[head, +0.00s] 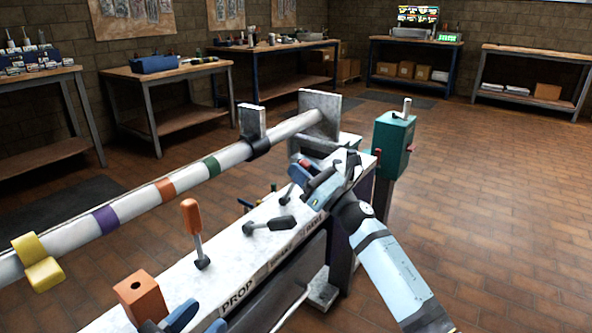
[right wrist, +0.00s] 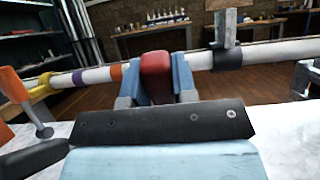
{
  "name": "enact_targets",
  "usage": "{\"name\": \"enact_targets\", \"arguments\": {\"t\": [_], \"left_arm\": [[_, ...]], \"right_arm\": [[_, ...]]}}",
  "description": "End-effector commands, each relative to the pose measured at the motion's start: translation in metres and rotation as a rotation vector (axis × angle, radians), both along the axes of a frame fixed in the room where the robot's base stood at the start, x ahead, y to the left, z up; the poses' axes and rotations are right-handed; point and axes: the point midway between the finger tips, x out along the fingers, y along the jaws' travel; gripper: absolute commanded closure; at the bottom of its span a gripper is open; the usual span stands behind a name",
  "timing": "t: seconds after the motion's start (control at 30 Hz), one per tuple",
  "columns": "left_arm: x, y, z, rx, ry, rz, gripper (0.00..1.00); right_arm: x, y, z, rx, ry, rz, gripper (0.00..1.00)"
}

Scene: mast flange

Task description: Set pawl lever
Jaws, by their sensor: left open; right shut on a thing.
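A red-handled lever (right wrist: 157,72) stands between the two blue fingers of my right gripper in the right wrist view. In the head view its red handle (head: 305,166) is partly hidden by that gripper (head: 314,178), which is shut on it at the far end of the bench top. An orange-handled lever (head: 191,218) stands nearly upright by the PROP label. A black-handled lever (head: 272,224) lies low between them. The labels beyond PROP are hard to read. My left gripper (head: 195,320) is open at the lower edge, near an orange block (head: 140,296).
A white mast (head: 135,200) with coloured bands runs along the bench's far side, with a yellow cradle (head: 37,262) and an upright end plate (head: 319,112). A teal box on a post (head: 393,143) stands beyond the bench. The floor to the right is clear.

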Motion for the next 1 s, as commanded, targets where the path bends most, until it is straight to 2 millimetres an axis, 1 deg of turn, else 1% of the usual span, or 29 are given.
{"name": "enact_targets", "arguments": {"t": [0.4,0.43,0.47,0.5,0.53,0.83,0.93,1.0], "left_arm": [[0.0,0.0,0.0,-0.001,-0.001,0.0,0.57],[0.0,0.0,0.0,-0.001,-0.001,0.0,0.57],[0.0,0.0,0.0,-0.001,-0.001,0.0,0.57],[0.0,0.0,0.0,-0.001,-0.001,0.0,0.57],[0.0,0.0,0.0,-0.001,-0.001,0.0,0.57],[0.0,0.0,0.001,0.0,0.0,-0.001,0.57],[0.0,0.0,0.003,-0.003,0.006,-0.002,0.57],[0.0,-0.001,0.005,-0.008,0.016,-0.004,0.57]], "right_arm": [[-0.002,-0.002,-0.002,0.022,-0.016,0.0,1.0],[-0.002,-0.002,-0.002,0.022,-0.016,0.0,0.68],[-0.002,-0.002,-0.002,0.022,-0.016,0.0,0.61],[-0.002,-0.002,-0.002,0.022,-0.016,0.0,0.52],[-0.002,-0.002,-0.002,0.022,-0.015,-0.001,0.49],[-0.003,-0.004,-0.003,0.021,-0.015,-0.002,0.49],[-0.007,-0.01,-0.006,0.021,-0.014,-0.003,0.49],[-0.012,-0.018,-0.011,0.022,-0.012,-0.003,0.49]]}}
